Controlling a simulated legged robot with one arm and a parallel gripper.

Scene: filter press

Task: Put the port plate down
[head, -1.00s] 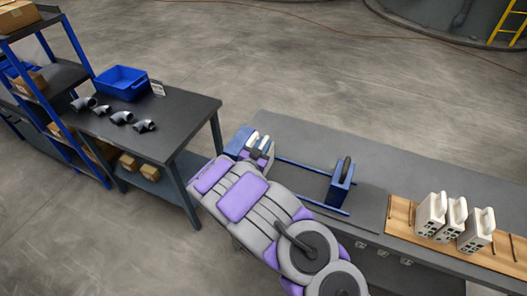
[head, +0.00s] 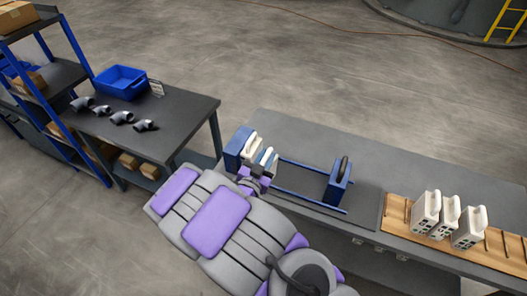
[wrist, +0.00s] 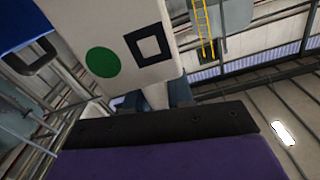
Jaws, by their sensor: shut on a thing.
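The filter press has a blue fixed end block (head: 236,147) at left, two blue rails (head: 300,178) and a blue end block with a dark handle (head: 337,185) at right. Pale plates (head: 252,146) stand against the fixed end. My gripper (head: 263,170) is at the near side of these plates, shut on a port plate; its jaws are partly hidden in the head view. In the wrist view the port plate (wrist: 122,40) shows a green disc and a black square outline, above my gripper (wrist: 155,100). I cannot tell whether the plate touches the rails.
A wooden rack (head: 398,207) with three pale plates (head: 448,217) and empty slots lies at the bench's right. A side table (head: 185,110) at left holds a blue bin (head: 121,82) and several pipe elbows (head: 121,117). The rails' middle is clear.

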